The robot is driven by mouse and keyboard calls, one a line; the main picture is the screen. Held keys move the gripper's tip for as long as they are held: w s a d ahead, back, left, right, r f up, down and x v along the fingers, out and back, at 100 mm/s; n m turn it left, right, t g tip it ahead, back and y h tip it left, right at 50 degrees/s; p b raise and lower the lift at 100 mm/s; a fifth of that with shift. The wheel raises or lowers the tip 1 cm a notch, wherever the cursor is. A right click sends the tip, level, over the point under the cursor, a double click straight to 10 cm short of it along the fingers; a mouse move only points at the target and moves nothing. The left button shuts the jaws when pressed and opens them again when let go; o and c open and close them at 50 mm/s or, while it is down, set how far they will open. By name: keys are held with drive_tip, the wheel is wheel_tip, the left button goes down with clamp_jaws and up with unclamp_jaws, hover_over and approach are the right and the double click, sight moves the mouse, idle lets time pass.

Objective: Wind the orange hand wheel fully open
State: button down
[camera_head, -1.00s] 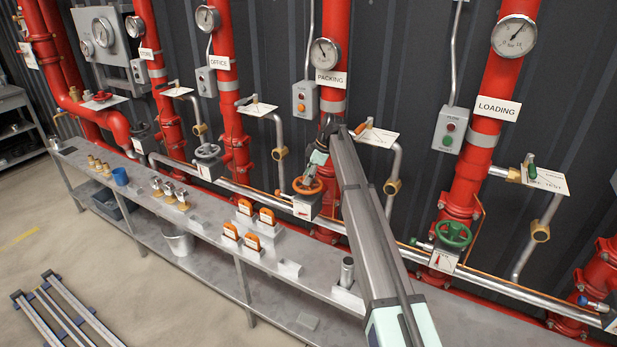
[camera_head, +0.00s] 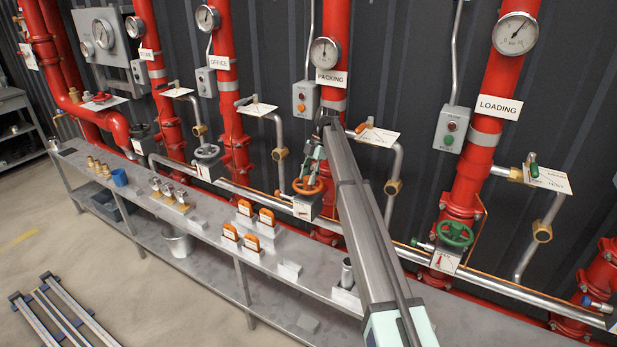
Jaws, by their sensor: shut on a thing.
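The orange hand wheel (camera_head: 308,186) sits on top of a small valve box with a white dial plate (camera_head: 303,209), at the foot of the red PACKING pipe (camera_head: 334,50). My gripper (camera_head: 311,175) reaches down to the wheel from above and is shut on its rim. The fingertips are small and partly hidden by my own arm, which crosses the view from the lower right. The pointer on the dial plate is too small to read.
A green hand wheel (camera_head: 455,234) stands to the right under the LOADING sign (camera_head: 498,107). The grey bench (camera_head: 215,212) below carries orange-topped blocks (camera_head: 245,208). A bent grey side pipe (camera_head: 397,160) rises right of my arm.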

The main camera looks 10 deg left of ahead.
drive_tip(key=n, duration=0.2)
drive_tip(key=shift+w+a+f+n+g+h, duration=0.1)
drive_tip(key=shift+n+g+h, duration=0.2)
drive_tip(key=shift+h, duration=0.1)
drive_tip(key=shift+n, duration=0.7)
drive_tip(key=shift+r+n+h+p, duration=0.3)
drive_tip(key=shift+n+h+p, duration=0.15)
drive_tip(key=shift+p, duration=0.2)
drive_tip(key=shift+n+p, duration=0.65)
drive_tip(key=shift+p, duration=0.45)
drive_tip(key=shift+f+n+g+h+p, duration=0.15)
drive_tip(key=shift+n+g+h+p, duration=0.2)
drive_tip(key=shift+n+p, duration=0.1)
drive_tip(key=c, duration=0.8)
unclamp_jaws()
drive_tip(key=shift+w, duration=0.1)
